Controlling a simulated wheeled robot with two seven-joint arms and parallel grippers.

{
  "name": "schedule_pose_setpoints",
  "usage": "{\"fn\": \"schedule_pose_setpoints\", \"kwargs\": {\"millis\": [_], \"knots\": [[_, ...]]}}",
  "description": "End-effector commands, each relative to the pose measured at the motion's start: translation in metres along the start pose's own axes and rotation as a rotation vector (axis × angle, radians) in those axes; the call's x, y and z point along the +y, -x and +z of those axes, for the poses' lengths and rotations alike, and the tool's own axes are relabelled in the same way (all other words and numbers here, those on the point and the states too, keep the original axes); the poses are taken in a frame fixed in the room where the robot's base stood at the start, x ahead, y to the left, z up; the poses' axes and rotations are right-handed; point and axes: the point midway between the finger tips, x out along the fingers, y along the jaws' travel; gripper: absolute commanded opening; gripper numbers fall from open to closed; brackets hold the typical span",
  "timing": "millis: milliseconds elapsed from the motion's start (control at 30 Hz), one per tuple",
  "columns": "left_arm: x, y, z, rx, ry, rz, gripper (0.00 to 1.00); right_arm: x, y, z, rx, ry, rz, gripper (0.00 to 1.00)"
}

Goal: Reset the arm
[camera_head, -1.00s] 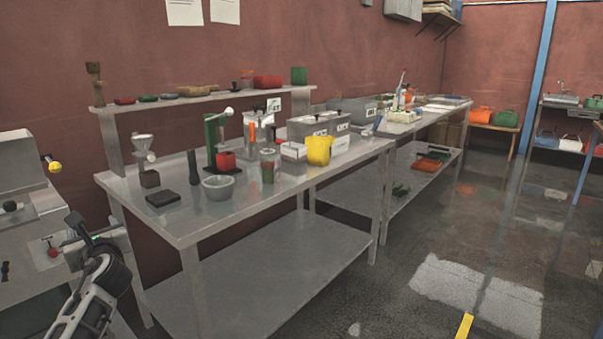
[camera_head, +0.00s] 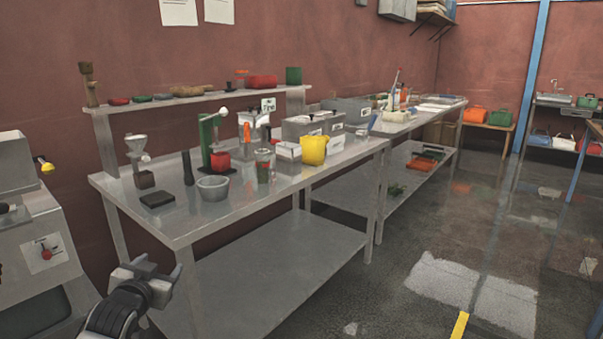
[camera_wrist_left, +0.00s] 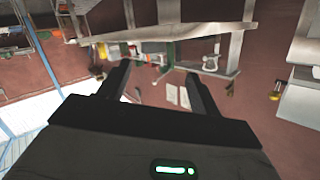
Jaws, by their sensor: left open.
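My left gripper (camera_head: 150,272) is at the lower left of the head view, in front of the near left leg of the metal table (camera_head: 130,200). It is open with nothing between its fingers. In the left wrist view my left gripper (camera_wrist_left: 150,72) shows two dark fingers spread apart, and the scene behind them appears upside down. My right gripper is not in view.
On the table stand a grey bowl (camera_head: 213,188), a yellow cup (camera_head: 313,150), a green press (camera_head: 208,140) and a black pad (camera_head: 157,199). A grey machine (camera_head: 45,240) stands at the far left. The floor (camera_head: 400,290) to the right is open.

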Motion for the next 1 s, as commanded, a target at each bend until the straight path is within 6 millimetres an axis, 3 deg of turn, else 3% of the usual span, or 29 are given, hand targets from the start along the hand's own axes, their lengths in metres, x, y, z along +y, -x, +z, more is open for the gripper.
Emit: {"fn": "schedule_pose_setpoints", "kwargs": {"millis": [33,167,267,400,600,767,1000], "knots": [[0.018,0.012,0.021,-0.024,0.001,0.029,0.64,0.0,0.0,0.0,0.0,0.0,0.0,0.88],[0.064,0.049,0.068,-0.082,0.012,0.103,0.64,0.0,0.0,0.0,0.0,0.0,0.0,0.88],[0.104,0.092,0.107,-0.139,0.035,0.171,0.64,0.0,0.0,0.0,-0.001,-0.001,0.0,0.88],[0.156,0.171,0.154,-0.229,0.089,0.266,0.64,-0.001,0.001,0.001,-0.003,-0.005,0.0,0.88],[0.2,0.269,0.185,-0.34,0.177,0.351,0.64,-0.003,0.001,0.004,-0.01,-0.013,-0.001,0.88],[0.211,0.304,0.19,-0.38,0.212,0.373,0.64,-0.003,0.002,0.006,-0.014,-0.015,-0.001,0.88],[0.212,0.308,0.19,-0.384,0.216,0.375,0.64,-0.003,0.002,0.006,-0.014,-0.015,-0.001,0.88]]}}
